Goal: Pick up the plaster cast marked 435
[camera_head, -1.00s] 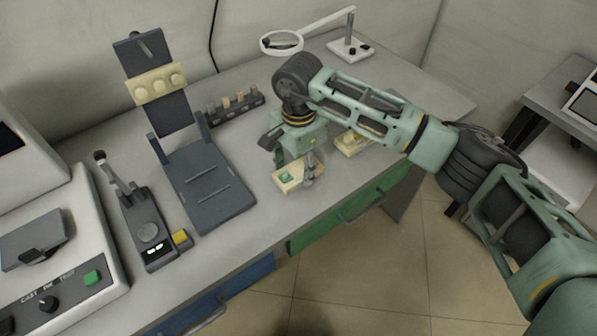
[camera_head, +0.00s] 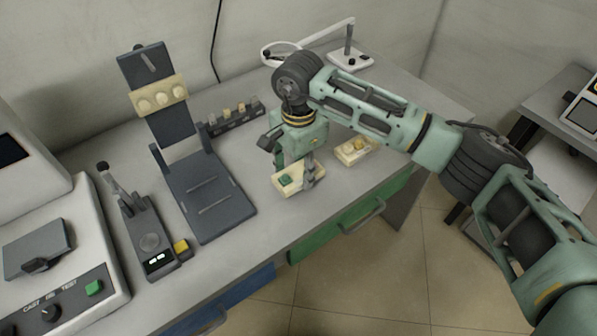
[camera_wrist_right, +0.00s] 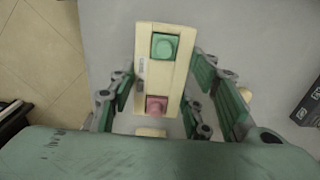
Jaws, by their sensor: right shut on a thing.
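A cream plaster cast (camera_head: 308,187) with a green block on top lies at the bench's front edge in the head view. In the right wrist view the cast (camera_wrist_right: 153,95) is a long cream bar with a green block at one end and a pink block at the other. Small marks on its side are too small to read. My right gripper (camera_head: 308,170) points down over the cast and is shut on it. In the wrist view its fingers (camera_wrist_right: 160,92) are on both sides of the bar. Whether the cast is off the bench is unclear. My left gripper is out of view.
A second cream cast (camera_head: 357,151) lies behind and right of the gripper. A dark stand (camera_head: 208,195) with a cream piece (camera_head: 158,97), a small rack (camera_head: 236,118), a ring lamp (camera_head: 350,60) and a small dark device (camera_head: 150,240) also stand on the bench.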

